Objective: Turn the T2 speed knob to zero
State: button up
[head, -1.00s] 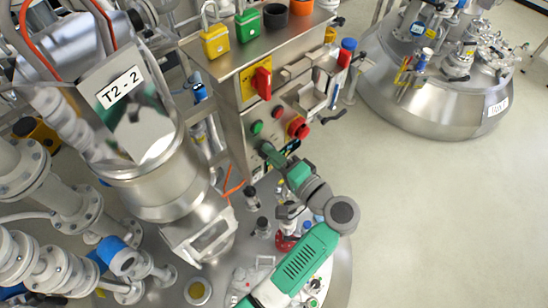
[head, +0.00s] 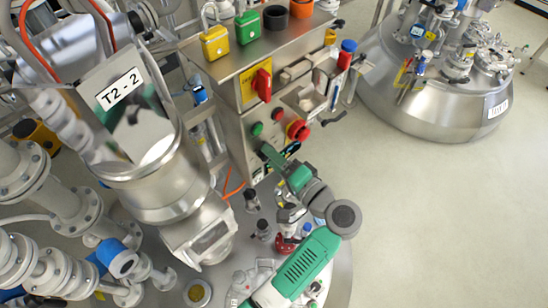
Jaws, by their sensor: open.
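The steel control box (head: 240,152) stands in the middle of the head view. Its front carries a green button (head: 257,129), a red button (head: 277,114) and a red emergency-stop button (head: 298,130). My gripper (head: 270,154) is at the lower front of the box, below the green button. Its jaws are open and small in the view. I cannot tell whether they touch the panel. I cannot make out the T2 speed knob; the lower panel is partly covered by my gripper and wrist. A dark display strip shows beside my gripper.
A red rotary switch on a yellow plate (head: 261,84) sits higher on the box. Yellow (head: 215,43) and green (head: 247,27) padlocks are on top. A vessel labelled T2-2 (head: 150,150) and pipes crowd the left. Another vessel (head: 430,110) stands back right. The floor at right is clear.

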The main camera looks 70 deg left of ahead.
jog(key=v, duration=0.7)
jog(key=shift+d, duration=0.25)
